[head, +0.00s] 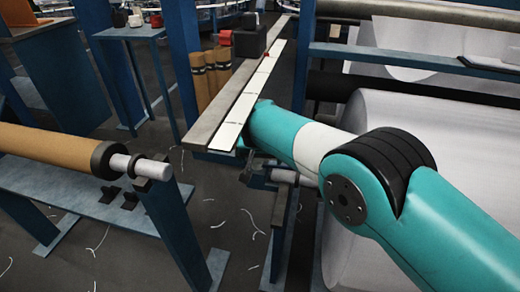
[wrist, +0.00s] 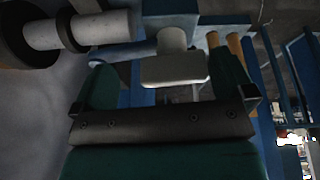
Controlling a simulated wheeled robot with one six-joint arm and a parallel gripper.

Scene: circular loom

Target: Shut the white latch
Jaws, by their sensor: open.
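The white latch (wrist: 174,67) shows in the wrist view as a pale, rounded block on a short stem. It appears between the two spread fingers of my gripper (wrist: 168,85), near their far ends. My gripper is open, and a dark gap shows between the latch and the gripper's palm. I cannot tell whether either finger touches the latch. In the head view my teal arm reaches in from the right and hides most of the gripper. A pale cylinder (head: 285,176) shows just below the arm there; I cannot tell whether it belongs to the latch.
A brown roll (head: 45,155) with a pale shaft end lies on a blue stand at left. A long rail (head: 228,112) runs above and behind my gripper. A large white roll (head: 390,115) stands behind my arm at right. Loose threads lie on the dark floor.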

